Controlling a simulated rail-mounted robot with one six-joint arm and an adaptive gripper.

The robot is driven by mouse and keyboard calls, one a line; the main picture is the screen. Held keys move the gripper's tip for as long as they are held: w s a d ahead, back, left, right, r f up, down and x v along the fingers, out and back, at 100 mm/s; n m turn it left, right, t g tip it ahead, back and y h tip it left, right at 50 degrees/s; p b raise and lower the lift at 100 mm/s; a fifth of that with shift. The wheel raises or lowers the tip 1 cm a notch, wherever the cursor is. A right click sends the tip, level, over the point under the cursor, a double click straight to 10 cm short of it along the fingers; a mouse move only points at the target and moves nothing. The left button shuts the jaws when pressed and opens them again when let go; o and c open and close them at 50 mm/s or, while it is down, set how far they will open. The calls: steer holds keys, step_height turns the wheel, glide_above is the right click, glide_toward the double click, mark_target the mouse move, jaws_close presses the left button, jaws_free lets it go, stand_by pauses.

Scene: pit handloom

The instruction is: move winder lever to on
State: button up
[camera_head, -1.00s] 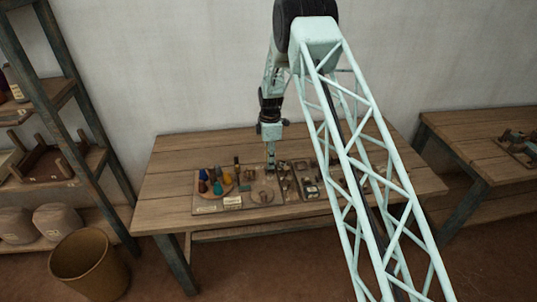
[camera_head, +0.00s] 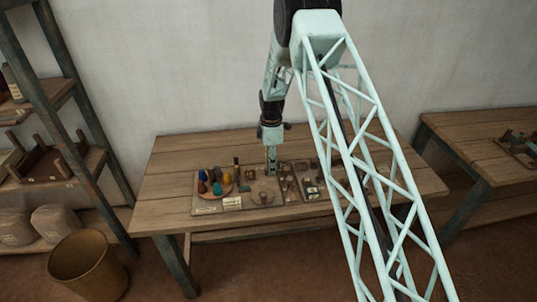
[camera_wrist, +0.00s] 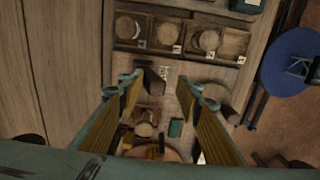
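My gripper (camera_head: 271,170) points down over the wooden board of small parts on the middle table. In the wrist view my gripper (camera_wrist: 160,88) has its two fingers well apart, with nothing held between them. A dark block (camera_wrist: 146,66) lies near the left fingertip, beside a small white label (camera_wrist: 164,73). A brown knob-like piece (camera_wrist: 146,122) and a small green block (camera_wrist: 176,128) show between the fingers. I cannot tell which piece is the winder lever, nor its position. The fingers hide part of the board.
The board (camera_head: 205,209) carries several coloured cones (camera_head: 216,181) left of my gripper. A compartment tray (camera_wrist: 245,46) with round pieces lies across the top of the wrist view. A shelf rack and a basket (camera_head: 88,267) stand left; another table (camera_head: 470,147) is at right.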

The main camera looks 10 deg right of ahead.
steer(key=shift+s+f, duration=0.4)
steer(key=shift+s, duration=0.1)
steer(key=shift+w+b, duration=0.3)
steer(key=shift+w, duration=0.05)
steer(key=shift+o, duration=0.7)
steer(key=shift+w+r, duration=0.15)
steer(key=shift+r, duration=0.15)
steer(key=shift+w+r+p, duration=0.2)
steer(key=shift+r+p, duration=0.15)
steer(key=shift+r, duration=2.9)
steer(key=shift+r, duration=0.1)
